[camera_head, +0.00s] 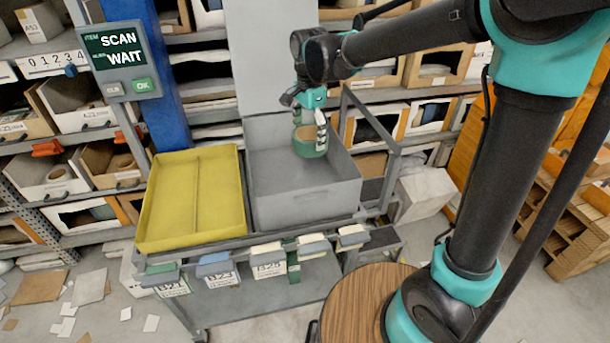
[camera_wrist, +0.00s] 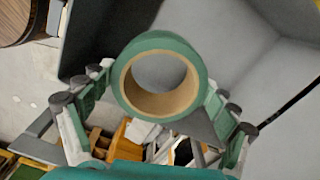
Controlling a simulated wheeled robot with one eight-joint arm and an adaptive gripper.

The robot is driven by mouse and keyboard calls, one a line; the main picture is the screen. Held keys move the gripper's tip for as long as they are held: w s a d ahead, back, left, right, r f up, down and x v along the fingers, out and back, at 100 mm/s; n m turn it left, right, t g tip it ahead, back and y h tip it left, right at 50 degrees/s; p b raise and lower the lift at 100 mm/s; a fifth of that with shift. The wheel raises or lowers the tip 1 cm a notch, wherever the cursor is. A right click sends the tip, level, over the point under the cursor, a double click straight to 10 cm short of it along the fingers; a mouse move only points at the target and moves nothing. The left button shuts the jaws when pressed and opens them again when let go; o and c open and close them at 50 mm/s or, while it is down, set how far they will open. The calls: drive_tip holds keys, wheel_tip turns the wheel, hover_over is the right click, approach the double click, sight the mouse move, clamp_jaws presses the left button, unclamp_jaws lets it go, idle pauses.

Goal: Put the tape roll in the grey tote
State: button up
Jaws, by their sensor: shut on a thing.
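The tape roll (camera_head: 309,142), green outside with a brown cardboard core, is held by my gripper (camera_head: 310,130). My gripper is shut on it, one finger at each side. The grey tote (camera_head: 310,204) stands on a cart, and in the head view the roll appears over its back part, at or inside the opening. I cannot tell its exact height above the tote floor. In the wrist view the tape roll (camera_wrist: 160,78) sits between the two fingers of my gripper (camera_wrist: 158,92), with its open core facing the camera.
A yellow tray (camera_head: 190,198) stands left of the tote on the same cart. A grey cart frame (camera_head: 372,125) rises right of the tote. Shelves of bins (camera_head: 75,105) and a blue post (camera_head: 148,70) with a screen (camera_head: 115,60) stand behind and left.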

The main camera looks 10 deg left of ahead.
wheel_tip(320, 180, down, 17)
drive_tip(key=shift+r, duration=0.2)
idle(0.4)
drive_tip(key=o, duration=1.1)
drive_tip(key=shift+f, duration=0.1)
drive_tip(key=shift+c, duration=0.2)
wheel_tip(320, 180, up, 12)
drive_tip(key=shift+r, duration=0.15)
